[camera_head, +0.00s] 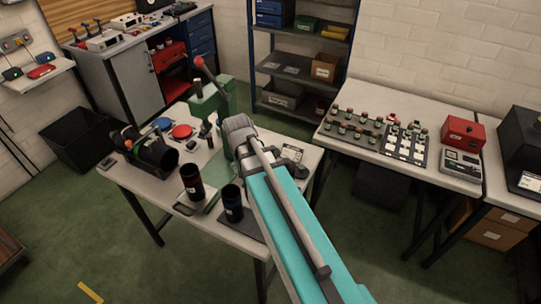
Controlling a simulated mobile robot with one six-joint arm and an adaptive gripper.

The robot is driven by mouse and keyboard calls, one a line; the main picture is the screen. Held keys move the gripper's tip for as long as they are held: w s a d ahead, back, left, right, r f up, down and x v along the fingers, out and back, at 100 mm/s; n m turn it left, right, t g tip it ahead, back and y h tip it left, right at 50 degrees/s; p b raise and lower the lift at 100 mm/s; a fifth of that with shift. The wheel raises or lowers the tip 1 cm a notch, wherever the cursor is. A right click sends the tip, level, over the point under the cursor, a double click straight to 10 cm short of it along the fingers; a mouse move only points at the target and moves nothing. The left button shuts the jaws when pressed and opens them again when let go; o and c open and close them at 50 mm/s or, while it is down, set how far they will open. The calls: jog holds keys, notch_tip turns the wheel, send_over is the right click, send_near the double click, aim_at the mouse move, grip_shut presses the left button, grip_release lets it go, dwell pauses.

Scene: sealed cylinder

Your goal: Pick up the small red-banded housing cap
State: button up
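A dark upright cylinder with a red band (193,182) stands near the front edge of the middle table. A similar dark cylinder with a blue band (232,203) stands to its right. A flat red disc (181,132) lies farther back, next to a blue disc (162,123). I cannot tell for certain which red-marked piece is the small housing cap. My teal and grey arm reaches over the table's right side. My gripper's fingers cannot be made out, and my arm covers part of the table.
A green press (212,100) with a red-knobbed lever stands at the table's back. A side table (445,120) holds trays of small parts and a red box (463,132). A black bin (82,140) stands on the floor.

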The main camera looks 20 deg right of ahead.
aim_at(273, 147)
jog(key=w+d+f+m+h+b, duration=0.1)
jog(key=w+d+m+b, duration=0.1)
jog(key=w+d+m, duration=0.3)
jog(key=w+d+f+m+t+h+b, duration=0.1)
jog(key=w+d+f+m+h+b, duration=0.1)
jog(key=w+d+m, duration=0.3)
jog(key=w+d, duration=0.4)
jog(key=w, duration=0.4)
jog(key=shift+d+f+m+h, duration=0.2)
jog(key=shift+f+m+h, duration=0.1)
jog(key=shift+w+f+b, duration=0.1)
jog(key=shift+f+b, duration=0.05)
jog(key=shift+b, duration=0.15)
jog(key=b+x, duration=0.7)
jog(key=shift+w+f, duration=0.1)
jog(key=shift+f, duration=0.3)
jog(key=shift+d+f+b, duration=0.2)
jog(key=shift+f+b, duration=0.05)
jog(key=shift+b, duration=0.1)
jog(key=shift+d+b+x, duration=0.1)
jog(key=shift+b+x, duration=1.05)
jog(key=shift+x, duration=0.15)
jog(key=shift+d+b+x, duration=0.15)
jog(key=shift+b+x, duration=1)
jog(key=shift+x, duration=0.15)
jog(key=shift+r, duration=0.1)
grip_shut()
